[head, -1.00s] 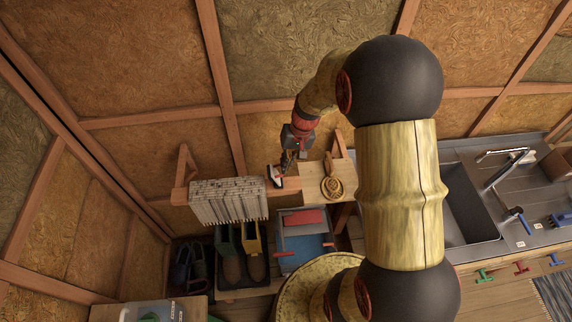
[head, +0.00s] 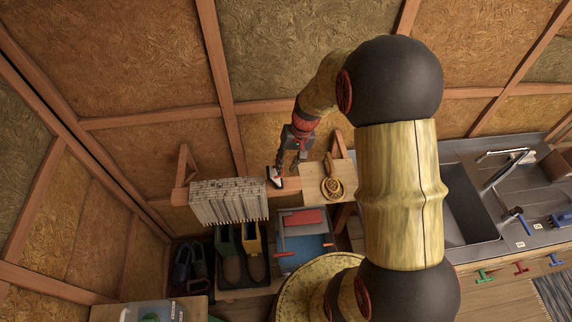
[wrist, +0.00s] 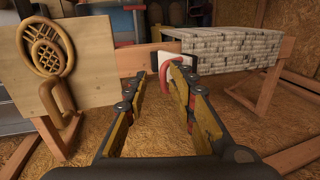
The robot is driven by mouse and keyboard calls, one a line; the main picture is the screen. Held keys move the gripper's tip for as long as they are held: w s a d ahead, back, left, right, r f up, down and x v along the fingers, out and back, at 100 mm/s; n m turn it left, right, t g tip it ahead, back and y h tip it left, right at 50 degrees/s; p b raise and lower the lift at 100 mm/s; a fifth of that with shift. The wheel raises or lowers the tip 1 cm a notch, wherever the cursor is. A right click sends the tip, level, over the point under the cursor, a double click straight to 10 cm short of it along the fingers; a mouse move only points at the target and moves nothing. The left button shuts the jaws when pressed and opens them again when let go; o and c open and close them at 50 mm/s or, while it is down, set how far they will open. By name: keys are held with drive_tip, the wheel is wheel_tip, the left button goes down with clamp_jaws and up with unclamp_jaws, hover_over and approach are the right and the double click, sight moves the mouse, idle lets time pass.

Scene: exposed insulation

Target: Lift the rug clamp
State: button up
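The rug clamp, which I take to be the small white, black and red piece (head: 274,177), sits on the wooden rail beside the rug. In the head view my gripper (head: 290,165) is just above and to the right of the clamp. The handle lies near the right finger; I cannot tell if they touch.
A grey-white rug (head: 228,202) hangs over the rail left of the clamp. A wicker beater (head: 332,183) hangs on a wooden board (head: 347,172) to the right. Boots (head: 230,265) and a blue bin (head: 303,247) stand below. The insulated wall is close behind.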

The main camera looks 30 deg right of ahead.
drive_tip(key=p+v, duration=0.4)
drive_tip(key=v, duration=0.4)
drive_tip(key=shift+r+p, duration=0.3)
drive_tip(key=shift+r, duration=0.1)
drive_tip(key=shift+w+a+r, duration=0.1)
drive_tip(key=shift+w+a, duration=0.05)
idle(0.6)
drive_tip(key=v, duration=1.1)
drive_tip(key=shift+r, duration=0.4)
drive_tip(key=b+x, duration=0.8)
drive_tip(key=x, duration=1.3)
drive_tip(key=shift+w+d+h, duration=0.2)
drive_tip(key=shift+w+h, duration=0.05)
drive_tip(key=shift+h, duration=0.05)
